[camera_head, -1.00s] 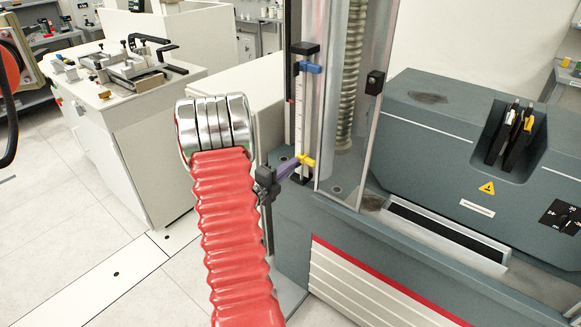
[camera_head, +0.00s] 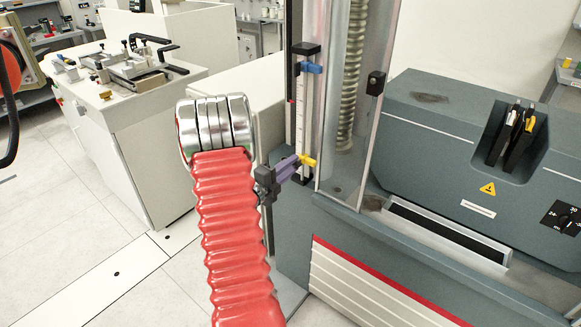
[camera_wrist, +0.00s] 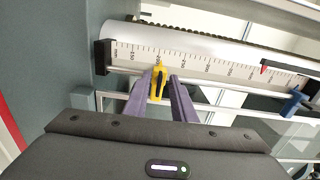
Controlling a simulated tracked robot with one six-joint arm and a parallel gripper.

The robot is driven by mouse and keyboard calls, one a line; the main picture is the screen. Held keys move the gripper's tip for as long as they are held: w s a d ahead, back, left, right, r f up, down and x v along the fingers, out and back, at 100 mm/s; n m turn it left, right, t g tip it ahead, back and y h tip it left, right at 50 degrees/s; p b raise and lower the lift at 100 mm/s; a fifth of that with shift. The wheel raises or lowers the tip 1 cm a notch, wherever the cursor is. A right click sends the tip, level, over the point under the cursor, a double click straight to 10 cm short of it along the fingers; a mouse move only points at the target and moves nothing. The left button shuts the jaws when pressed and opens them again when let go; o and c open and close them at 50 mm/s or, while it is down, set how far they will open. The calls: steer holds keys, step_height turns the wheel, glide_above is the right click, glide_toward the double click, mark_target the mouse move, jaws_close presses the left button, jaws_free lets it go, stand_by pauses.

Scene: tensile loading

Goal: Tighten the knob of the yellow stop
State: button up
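The yellow stop (camera_head: 307,161) sits near the lower end of an upright scale (camera_head: 302,125) beside the machine's column. It also shows in the wrist view (camera_wrist: 164,77), with a dark knob (camera_wrist: 158,86) on its near face. My gripper (camera_head: 299,160) reaches the stop from the left. In the wrist view, the two purple fingers of my gripper (camera_wrist: 160,76) stand apart on either side of the stop and knob. A narrow gap shows at the right finger. Contact at the left finger is unclear.
A blue stop (camera_head: 312,67) sits near the scale's top, and a red pointer (camera_wrist: 264,66) lies between the stops in the wrist view. A clear guard (camera_head: 372,130) and grey machine body (camera_head: 440,125) stand right of the scale. A white cabinet (camera_head: 150,150) stands left.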

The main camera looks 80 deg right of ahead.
steer(key=shift+a, duration=0.15)
steer(key=v, duration=1.3)
steer(key=shift+w+a, duration=0.15)
steer(key=shift+a, duration=0.1)
steer(key=shift+f, duration=0.1)
stand_by(0.4)
